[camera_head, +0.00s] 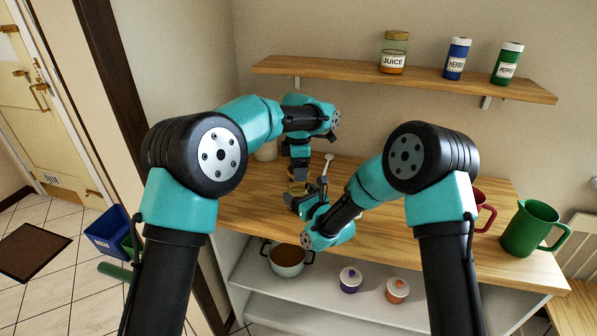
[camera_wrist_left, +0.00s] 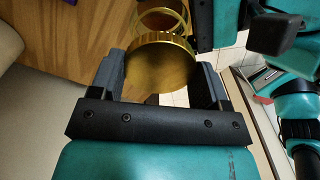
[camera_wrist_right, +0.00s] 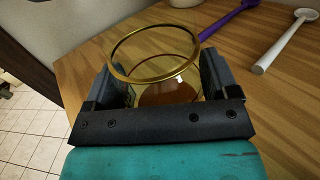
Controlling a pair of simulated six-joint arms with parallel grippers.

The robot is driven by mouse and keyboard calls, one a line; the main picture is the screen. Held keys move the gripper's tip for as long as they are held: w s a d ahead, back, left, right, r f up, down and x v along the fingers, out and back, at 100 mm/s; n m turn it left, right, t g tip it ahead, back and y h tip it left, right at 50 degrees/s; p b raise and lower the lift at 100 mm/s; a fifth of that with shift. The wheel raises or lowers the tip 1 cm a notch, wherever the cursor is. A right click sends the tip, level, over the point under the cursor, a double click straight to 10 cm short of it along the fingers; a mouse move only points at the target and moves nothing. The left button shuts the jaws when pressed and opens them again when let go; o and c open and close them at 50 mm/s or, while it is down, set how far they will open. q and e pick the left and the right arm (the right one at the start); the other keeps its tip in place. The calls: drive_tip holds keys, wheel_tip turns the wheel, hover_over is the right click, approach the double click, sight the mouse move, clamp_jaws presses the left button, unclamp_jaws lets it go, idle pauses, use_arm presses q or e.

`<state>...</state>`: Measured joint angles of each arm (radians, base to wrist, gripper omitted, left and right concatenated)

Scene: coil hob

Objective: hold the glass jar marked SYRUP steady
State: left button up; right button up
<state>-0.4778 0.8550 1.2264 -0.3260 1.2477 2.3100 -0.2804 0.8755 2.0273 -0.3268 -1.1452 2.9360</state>
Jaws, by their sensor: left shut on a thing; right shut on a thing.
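The glass jar (camera_wrist_right: 168,92) stands in the right wrist view with an open gold rim and amber-brown contents low inside. No SYRUP label shows. My right gripper (camera_wrist_right: 157,82) is shut around its sides. In the left wrist view, my left gripper (camera_wrist_left: 165,75) is shut on a round gold lid (camera_wrist_left: 160,62), apart from the jar, whose gold rim (camera_wrist_left: 178,13) shows beyond it. In the head view, my left gripper (camera_head: 298,174) and right gripper (camera_head: 306,199) are close together over the wooden counter, mostly hiding the jar.
A white spoon (camera_wrist_right: 283,45) and a purple spoon (camera_wrist_right: 228,25) lie on the counter (camera_head: 240,203) near the jar. A red mug (camera_head: 482,212) and green jug (camera_head: 533,228) stand at the right. A pot (camera_head: 287,262) is on the shelf below. The JUICE jar (camera_head: 393,55) is on the wall shelf.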

use_arm(q)
drive_tip(key=shift+r, duration=1.15)
use_arm(e)
drive_tip(key=o, duration=1.6)
drive_tip(key=v, duration=1.2)
